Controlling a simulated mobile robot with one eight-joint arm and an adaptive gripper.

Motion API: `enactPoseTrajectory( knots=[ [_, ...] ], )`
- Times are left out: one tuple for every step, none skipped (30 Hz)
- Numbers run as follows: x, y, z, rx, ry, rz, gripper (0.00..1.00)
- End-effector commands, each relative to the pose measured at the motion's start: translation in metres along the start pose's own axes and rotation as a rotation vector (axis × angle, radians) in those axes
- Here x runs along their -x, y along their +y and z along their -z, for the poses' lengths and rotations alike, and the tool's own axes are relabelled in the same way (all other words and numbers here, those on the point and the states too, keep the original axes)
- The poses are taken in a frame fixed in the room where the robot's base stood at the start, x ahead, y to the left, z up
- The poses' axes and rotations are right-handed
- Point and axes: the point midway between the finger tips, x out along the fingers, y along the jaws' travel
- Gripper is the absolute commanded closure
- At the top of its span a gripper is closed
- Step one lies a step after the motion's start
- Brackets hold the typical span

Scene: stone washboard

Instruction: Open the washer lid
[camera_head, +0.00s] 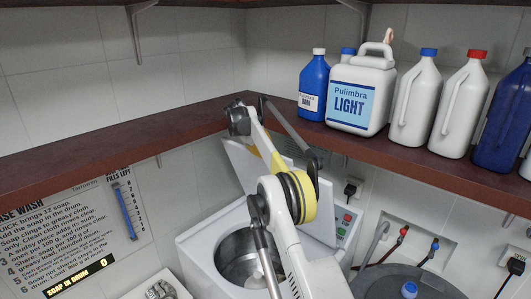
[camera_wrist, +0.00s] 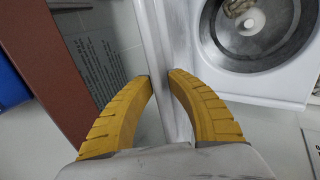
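The white washer (camera_head: 205,245) stands below the shelf, with its round drum (camera_head: 238,260) exposed. Its lid (camera_head: 235,155) stands raised and leaning back, partly hidden behind my arm. In the wrist view the lid (camera_wrist: 150,35) shows nearly edge-on as a pale strip. My gripper (camera_wrist: 160,75) has two curved yellow fingers, with tips a small gap apart at the lid strip. I cannot tell whether they touch it. The drum (camera_wrist: 250,25) also shows in the wrist view, with a pale cloth-like item (camera_wrist: 238,8) inside.
A dark red shelf (camera_head: 110,137) runs along the wall above the washer. It bears a blue bottle (camera_head: 314,85), a Pulimbra jug (camera_head: 360,90) and several other bottles. A grey tub (camera_head: 435,280) stands right of the washer. A wall sign (camera_head: 75,240) is at left.

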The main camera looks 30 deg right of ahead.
Motion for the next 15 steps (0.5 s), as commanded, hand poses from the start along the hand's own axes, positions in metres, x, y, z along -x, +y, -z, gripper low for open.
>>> enactPoseTrajectory(
  knots=[
    [0.0,0.0,0.0,0.0,0.0,0.0,0.8],
    [0.0,0.0,0.0,0.0,0.0,0.0,0.8],
    [0.0,0.0,0.0,0.0,0.0,0.0,0.8],
    [0.001,0.0,0.0,0.0,0.0,0.0,0.8],
    [0.001,0.0,0.0,0.0,0.0,0.0,0.8],
    [0.003,0.0,0.0,0.0,0.0,0.0,0.8],
    [0.005,0.0,0.0,0.001,0.001,0.0,0.8],
    [0.008,0.0,0.001,0.001,0.001,0.0,0.8],
    [0.013,0.0,0.001,0.001,0.001,0.0,0.8],
    [0.018,0.0,0.001,0.001,0.001,0.0,0.8],
    [0.023,0.0,0.001,0.001,0.002,0.0,0.8],
    [0.032,0.0,0.001,0.001,0.002,0.0,0.8],
    [0.038,0.0,0.001,0.001,0.002,0.0,0.8],
    [0.045,0.0,0.001,0.001,0.001,0.0,0.8],
    [0.055,0.0,0.0,0.002,0.001,0.0,0.8]
  ],
)
